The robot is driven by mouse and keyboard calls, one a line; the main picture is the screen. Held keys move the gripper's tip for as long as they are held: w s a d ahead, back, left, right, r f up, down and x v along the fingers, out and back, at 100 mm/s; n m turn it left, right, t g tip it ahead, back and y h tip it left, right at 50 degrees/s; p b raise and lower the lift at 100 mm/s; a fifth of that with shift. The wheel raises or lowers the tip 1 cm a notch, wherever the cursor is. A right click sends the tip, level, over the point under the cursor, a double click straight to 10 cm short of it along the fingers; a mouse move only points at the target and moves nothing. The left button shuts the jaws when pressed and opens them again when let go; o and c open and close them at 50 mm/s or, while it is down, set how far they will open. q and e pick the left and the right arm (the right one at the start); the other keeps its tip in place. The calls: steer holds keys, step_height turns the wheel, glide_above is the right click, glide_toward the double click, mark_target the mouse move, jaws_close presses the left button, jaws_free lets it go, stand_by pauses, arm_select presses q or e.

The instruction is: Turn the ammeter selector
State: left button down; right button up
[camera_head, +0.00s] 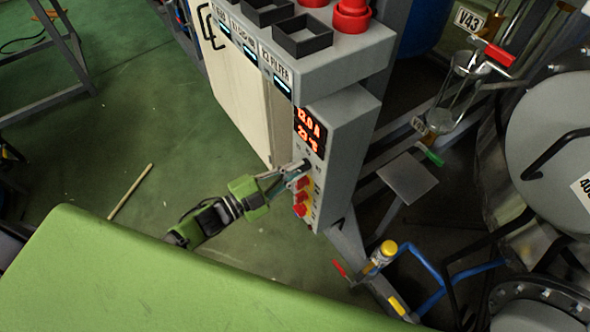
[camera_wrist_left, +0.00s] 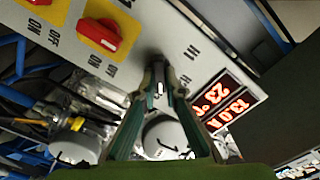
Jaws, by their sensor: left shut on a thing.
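The ammeter panel is a grey box (camera_head: 345,130) on the side of the control cabinet. Its display (camera_head: 310,132) has glowing red-orange digits, also seen upside down in the left wrist view (camera_wrist_left: 225,100). My left gripper (camera_head: 294,171) reaches the panel face just below the display. In the left wrist view its two fingers (camera_wrist_left: 159,78) converge at the panel and are shut on the small dark selector knob (camera_wrist_left: 157,62). The fingertips mostly hide the knob, so its pointer direction cannot be told. My right gripper is not in view.
Red rotary switches on yellow plates (camera_wrist_left: 101,36) sit close beside the gripper, below it in the head view (camera_head: 300,209). Red buttons (camera_head: 351,14) top the cabinet. Pipes, valves and a round metal vessel (camera_head: 555,140) crowd the right. Green floor (camera_head: 110,120) is open at left.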

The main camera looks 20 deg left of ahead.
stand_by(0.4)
arm_select(q)
steer(key=c, duration=2.1)
jaws_free()
steer(key=v, duration=1.2)
